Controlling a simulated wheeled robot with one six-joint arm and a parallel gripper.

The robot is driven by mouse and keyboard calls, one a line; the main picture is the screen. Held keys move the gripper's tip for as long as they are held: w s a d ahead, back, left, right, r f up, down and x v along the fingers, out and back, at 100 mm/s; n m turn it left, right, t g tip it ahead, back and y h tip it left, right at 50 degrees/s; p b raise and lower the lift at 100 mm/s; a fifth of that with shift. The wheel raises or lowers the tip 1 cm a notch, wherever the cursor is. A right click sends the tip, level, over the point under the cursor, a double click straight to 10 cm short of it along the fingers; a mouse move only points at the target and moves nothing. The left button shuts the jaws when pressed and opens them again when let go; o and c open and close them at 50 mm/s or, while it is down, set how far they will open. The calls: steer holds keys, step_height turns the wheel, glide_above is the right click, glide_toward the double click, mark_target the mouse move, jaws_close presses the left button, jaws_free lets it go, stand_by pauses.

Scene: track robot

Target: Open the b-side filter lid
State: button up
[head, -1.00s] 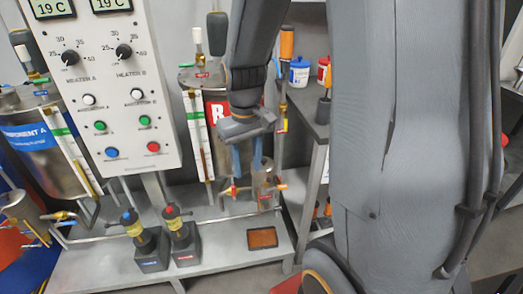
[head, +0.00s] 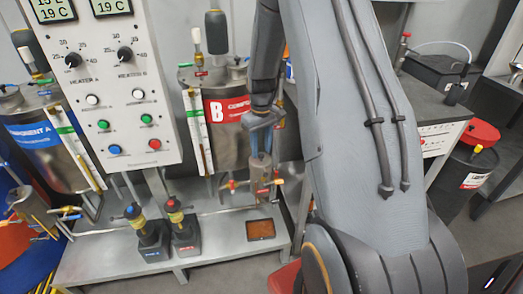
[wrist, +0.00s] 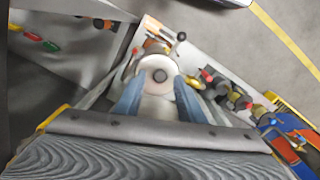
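The b-side filter (head: 262,175) is a small metallic cylinder with orange-handled valves beside it, low in front of the red-labelled B tank (head: 228,140). In the wrist view its round pale lid (wrist: 159,76), with a dark centre, faces me. My gripper (head: 262,155) points down just above the filter. In the wrist view its two blue fingers (wrist: 160,84) are apart, one on each side of the lid. I cannot tell whether they touch it. The lid looks seated on the cylinder.
The control panel (head: 112,80) and two small pumps (head: 185,235) stand left of the filter on the grey bench (head: 110,255). A brown tray (head: 260,229) lies in front. A side table (head: 430,115) and a red-lidded drum (head: 472,165) are at right.

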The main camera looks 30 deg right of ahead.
steer(key=shift+f, duration=0.9)
